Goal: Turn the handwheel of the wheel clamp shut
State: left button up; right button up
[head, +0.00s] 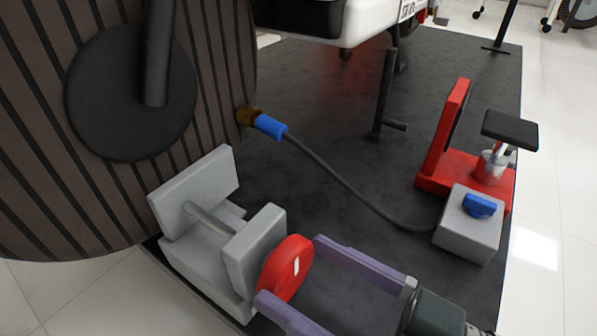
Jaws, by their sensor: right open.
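The wheel clamp (257,248) is a grey vise-like block with two upright jaws and a metal screw between them. It stands at the lower left in the head view, beside a large ribbed dark wheel (228,100). Its red handwheel (286,272), with a white mark, sits on the clamp's right side. My right gripper (290,268) has purple fingers and comes in from the lower right. Its fingers are apart, one on each side of the handwheel's rim; whether they touch it I cannot tell. My left gripper is not in view.
A grey box with a blue knob (480,206) stands at the right, its cable running to a blue connector (269,126) by the wheel. Behind it is a red bracket (445,140) with a black pad. A black stand (385,95) rises mid-mat. The dark mat (330,150) is otherwise mostly clear.

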jog(key=shift+w+a, duration=0.35)
jog(key=shift+a, duration=0.1)
jog(key=c, duration=1.1)
